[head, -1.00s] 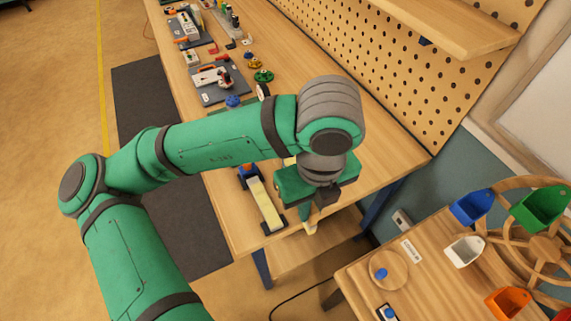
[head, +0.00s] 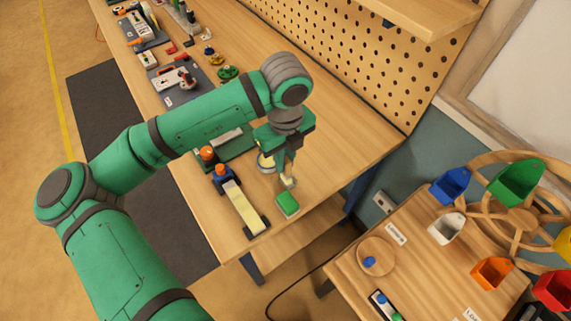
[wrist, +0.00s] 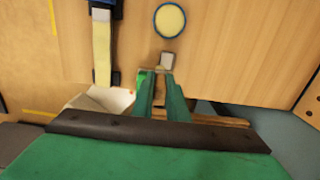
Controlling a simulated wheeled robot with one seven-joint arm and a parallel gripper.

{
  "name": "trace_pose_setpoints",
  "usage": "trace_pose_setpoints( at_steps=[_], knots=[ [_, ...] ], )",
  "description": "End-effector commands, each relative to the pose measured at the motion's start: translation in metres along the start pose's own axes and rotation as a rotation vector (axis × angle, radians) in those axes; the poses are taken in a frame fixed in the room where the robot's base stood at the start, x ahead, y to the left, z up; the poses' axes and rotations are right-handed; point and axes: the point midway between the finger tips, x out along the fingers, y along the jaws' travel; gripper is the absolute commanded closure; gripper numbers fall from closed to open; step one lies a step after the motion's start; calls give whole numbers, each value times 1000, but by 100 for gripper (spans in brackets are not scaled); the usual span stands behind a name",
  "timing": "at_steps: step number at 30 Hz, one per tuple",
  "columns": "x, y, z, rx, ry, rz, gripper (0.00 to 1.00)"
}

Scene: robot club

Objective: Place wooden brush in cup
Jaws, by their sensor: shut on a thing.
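My gripper (head: 287,180) is over the near end of the workbench, pointing down. In the wrist view its green fingers (wrist: 160,75) are close together. A small pale piece, likely the wooden brush (head: 290,183), shows at the fingertips; it also shows in the wrist view (wrist: 167,60). Most of it is hidden by the fingers. A round thing with a pale yellow middle and dark blue rim, probably the cup (wrist: 170,20), stands just beyond the fingertips in the wrist view. In the head view the cup (head: 265,162) is partly hidden behind my gripper.
Orange-topped pieces (head: 207,154) stand farther left. A pegboard (head: 370,60) backs the bench.

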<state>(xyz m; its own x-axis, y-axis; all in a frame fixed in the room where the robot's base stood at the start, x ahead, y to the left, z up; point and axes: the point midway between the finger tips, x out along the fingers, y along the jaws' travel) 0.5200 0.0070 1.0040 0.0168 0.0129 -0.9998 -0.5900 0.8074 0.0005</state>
Motion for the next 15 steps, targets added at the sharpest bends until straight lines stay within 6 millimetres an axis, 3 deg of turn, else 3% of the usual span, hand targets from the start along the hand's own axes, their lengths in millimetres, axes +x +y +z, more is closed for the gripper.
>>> trace_pose_setpoints(
  at_steps=[10, 15],
  knots=[
    [21, -13, 12, 3, 0, 0, 100],
    [45, -12, 12, 3, 0, 1, 100]
  ],
)
